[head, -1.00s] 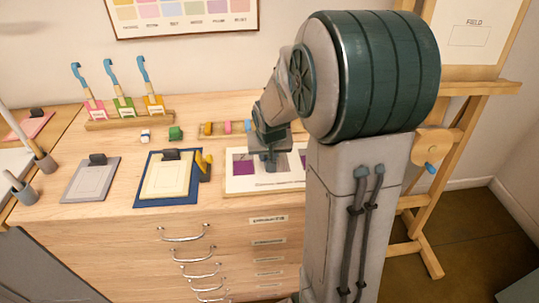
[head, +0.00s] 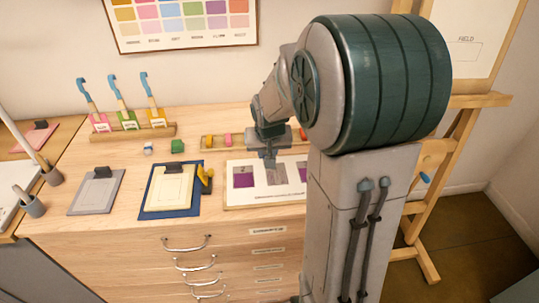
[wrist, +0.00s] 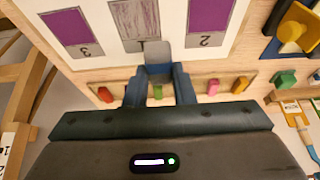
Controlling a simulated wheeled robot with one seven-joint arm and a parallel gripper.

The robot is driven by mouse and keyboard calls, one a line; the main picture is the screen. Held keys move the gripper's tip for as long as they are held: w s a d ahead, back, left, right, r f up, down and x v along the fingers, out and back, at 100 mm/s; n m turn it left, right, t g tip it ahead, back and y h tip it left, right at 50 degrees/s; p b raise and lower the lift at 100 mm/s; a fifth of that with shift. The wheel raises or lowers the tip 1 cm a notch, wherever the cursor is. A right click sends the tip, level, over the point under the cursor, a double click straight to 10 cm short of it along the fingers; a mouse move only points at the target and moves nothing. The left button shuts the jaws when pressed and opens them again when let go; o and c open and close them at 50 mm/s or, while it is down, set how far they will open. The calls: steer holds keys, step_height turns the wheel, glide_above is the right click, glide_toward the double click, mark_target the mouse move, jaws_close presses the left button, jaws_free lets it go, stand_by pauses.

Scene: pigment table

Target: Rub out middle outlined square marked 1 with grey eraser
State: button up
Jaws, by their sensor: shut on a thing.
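My gripper (wrist: 158,85) is shut on the grey eraser (wrist: 157,52), a small grey block between its fingertips. The middle outlined square (wrist: 131,20) on the white card is streaky grey-purple; it also shows in the head view (head: 279,175). In the head view my gripper (head: 270,160) is over the card's back edge.
A wooden rail (head: 208,142) with several coloured blocks lies just behind the card. A clipboard on a blue board (head: 150,208) with a yellow piece (head: 205,178) stands left of the card. A green block (head: 177,146) and a brush rack (head: 130,134) are farther back left.

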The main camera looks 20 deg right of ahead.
steer(key=p, duration=0.4)
glide_above(285, 173)
steer(key=s+a, duration=0.1)
steer(key=shift+s+d+f+b, duration=0.15)
steer(key=shift+f+b, duration=0.8)
steer(key=shift+f, duration=0.45)
steer(key=shift+s+d+f+b, duration=0.15)
steer(key=shift+f+b, duration=0.75)
steer(key=shift+f, duration=0.45)
steer(key=shift+f+b, duration=0.8)
steer(key=shift+f, duration=0.1)
steer(key=shift+a, duration=0.1)
